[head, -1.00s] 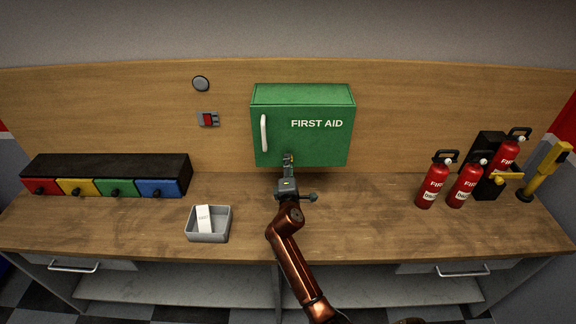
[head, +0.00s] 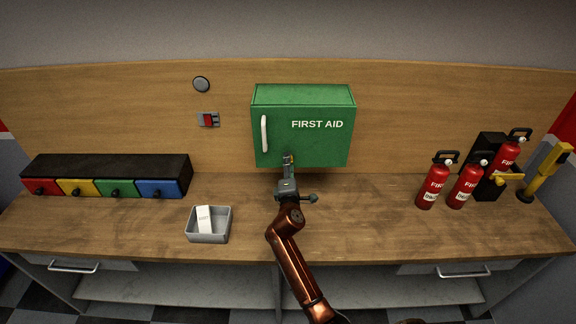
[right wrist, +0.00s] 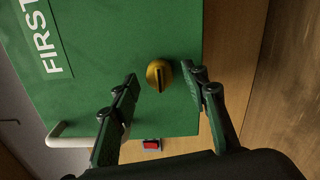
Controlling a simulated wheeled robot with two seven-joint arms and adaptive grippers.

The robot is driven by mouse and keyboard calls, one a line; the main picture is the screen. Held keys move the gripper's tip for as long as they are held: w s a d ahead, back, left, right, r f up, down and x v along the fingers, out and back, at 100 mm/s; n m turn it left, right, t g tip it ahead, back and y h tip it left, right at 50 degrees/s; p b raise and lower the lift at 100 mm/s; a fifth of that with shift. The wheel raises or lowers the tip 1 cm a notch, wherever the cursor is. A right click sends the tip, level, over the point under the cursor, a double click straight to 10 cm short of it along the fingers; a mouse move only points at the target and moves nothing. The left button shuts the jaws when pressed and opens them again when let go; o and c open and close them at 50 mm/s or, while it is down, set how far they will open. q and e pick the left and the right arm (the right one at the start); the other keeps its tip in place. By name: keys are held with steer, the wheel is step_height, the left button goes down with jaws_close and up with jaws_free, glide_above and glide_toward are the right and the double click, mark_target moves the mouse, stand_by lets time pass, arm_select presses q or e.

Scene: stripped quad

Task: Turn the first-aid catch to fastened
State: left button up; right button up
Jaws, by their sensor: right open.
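The green first-aid box (head: 302,140) is mounted on the wooden back panel, its door shut, with a white handle (head: 264,133) on its left side. The catch is a round yellow knob with a dark slot (right wrist: 159,75) on the door, clear in the right wrist view. My right gripper (head: 288,160) is in front of the door's lower part and hides most of the catch in the head view. In the right wrist view my right gripper (right wrist: 160,78) is open, one finger on either side of the knob, with visible gaps to both. My left gripper is not in view.
A grey tray (head: 209,238) with a white item stands on the bench left of my arm. Coloured drawers (head: 105,188) stand far left; red extinguishers (head: 433,182) stand right. A red switch (head: 208,120) is on the panel. The bench between is clear.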

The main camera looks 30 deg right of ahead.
steer(key=v, duration=1.2)
steer(key=shift+d+f, duration=0.1)
steer(key=shift+f, duration=0.05)
